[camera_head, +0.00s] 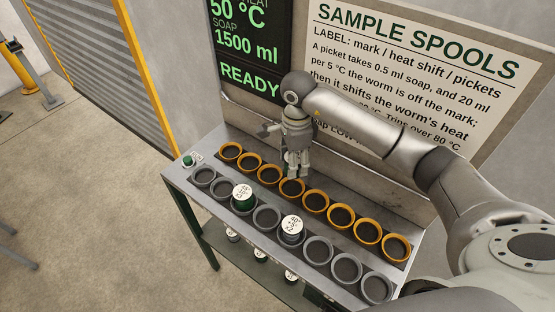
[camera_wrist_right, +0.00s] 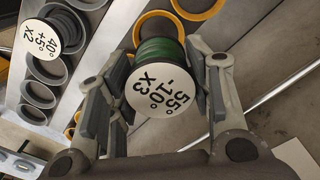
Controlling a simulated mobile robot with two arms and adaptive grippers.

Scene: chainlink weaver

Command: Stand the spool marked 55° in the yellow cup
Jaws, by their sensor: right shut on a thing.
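The spool marked 55° (camera_wrist_right: 160,86) has green thread and a white top reading 55° -10° x3. In the right wrist view it sits between the fingers of my right gripper (camera_wrist_right: 156,92), which is shut on it. In the head view this gripper (camera_head: 297,170) points down over the back row, by a yellow cup (camera_head: 292,188); the held spool cannot be made out there. The wrist view shows yellow rims (camera_wrist_right: 160,18) just beyond the spool; whether its base is inside a cup is hidden. Several yellow cups form that row. My left gripper is not in view.
A front row of grey cups (camera_head: 318,250) holds a green spool (camera_head: 242,193) and a dark spool (camera_head: 292,227); the dark one is marked 40° (camera_wrist_right: 52,34). More spools (camera_head: 260,256) stand on a shelf below. A green button (camera_head: 188,161) sits at the table's left corner. A sign panel (camera_head: 420,60) rises behind.

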